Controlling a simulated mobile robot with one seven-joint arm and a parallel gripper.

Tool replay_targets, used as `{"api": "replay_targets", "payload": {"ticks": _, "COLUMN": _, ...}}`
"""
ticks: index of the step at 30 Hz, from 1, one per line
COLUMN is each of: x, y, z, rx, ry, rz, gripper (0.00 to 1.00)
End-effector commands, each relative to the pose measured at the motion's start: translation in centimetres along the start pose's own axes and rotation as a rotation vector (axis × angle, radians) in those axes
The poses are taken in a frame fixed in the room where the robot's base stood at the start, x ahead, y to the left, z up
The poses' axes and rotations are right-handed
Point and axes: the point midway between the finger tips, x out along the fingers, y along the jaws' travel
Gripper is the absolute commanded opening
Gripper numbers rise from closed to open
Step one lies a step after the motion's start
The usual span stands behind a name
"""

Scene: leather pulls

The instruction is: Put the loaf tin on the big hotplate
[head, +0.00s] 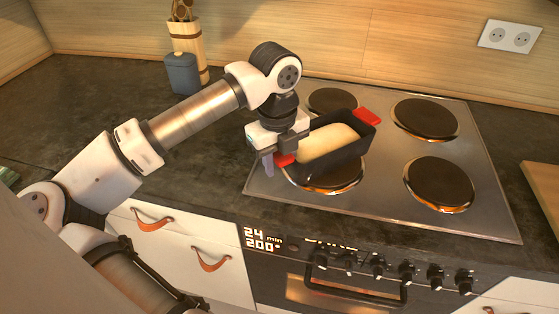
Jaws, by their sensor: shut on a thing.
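The loaf tin (345,163) is dark, holds a pale loaf (328,141), and has red grips at both ends. In the head view it is over the left side of the cooktop (389,205), above the front left hotplate (327,184). The tin hides part of that hotplate, and I cannot tell whether it touches it. My gripper (279,162) is shut on the tin's near-left red grip. The far red grip (367,116) is free. Other hotplates show at back left (331,100), back right (426,117) and front right (439,183).
A utensil holder (188,45) and a blue-grey container (181,73) stand at the back left. A wooden board (545,185) lies at the right edge. Oven knobs (378,265) line the front. The dark counter (215,165) left of the cooktop is clear.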

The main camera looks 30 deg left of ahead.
Motion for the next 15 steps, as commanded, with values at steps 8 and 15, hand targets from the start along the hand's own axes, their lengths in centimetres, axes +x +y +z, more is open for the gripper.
{"api": "replay_targets", "payload": {"ticks": 8, "x": 0.09, "y": 0.0, "z": 0.0, "rx": 0.0, "ry": 0.0, "rz": 0.0, "gripper": 0.47}}
{"api": "replay_targets", "payload": {"ticks": 15, "x": 0.09, "y": 0.0, "z": 0.0, "rx": 0.0, "ry": 0.0, "rz": 0.0, "gripper": 0.56}}
